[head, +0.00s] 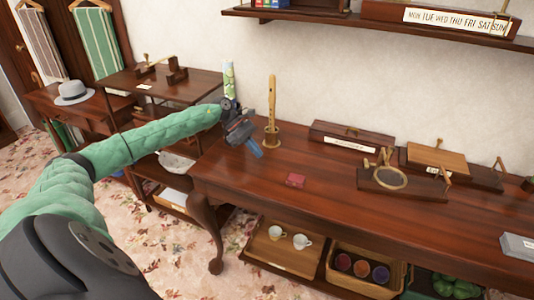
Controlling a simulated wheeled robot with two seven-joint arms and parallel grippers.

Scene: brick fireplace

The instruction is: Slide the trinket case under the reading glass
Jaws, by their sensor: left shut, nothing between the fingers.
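A small dark red box, which looks like the trinket case (295,180), lies on the wooden table near its front left. The reading glass (391,179), a round lens in a brass-coloured rim on a dark wooden stand, stands to the right of the case. A clear stretch of tabletop lies between them. My left gripper (257,153) is shut and empty, above the table's left end. It is up and to the left of the case, apart from it. My right gripper is out of view.
A wooden recorder on a stand (272,118) is just right of my left gripper. A long wooden box (352,138) and a tilted wooden board (437,157) stand along the back. A grey box (517,247) sits at the right. The table's front middle is clear.

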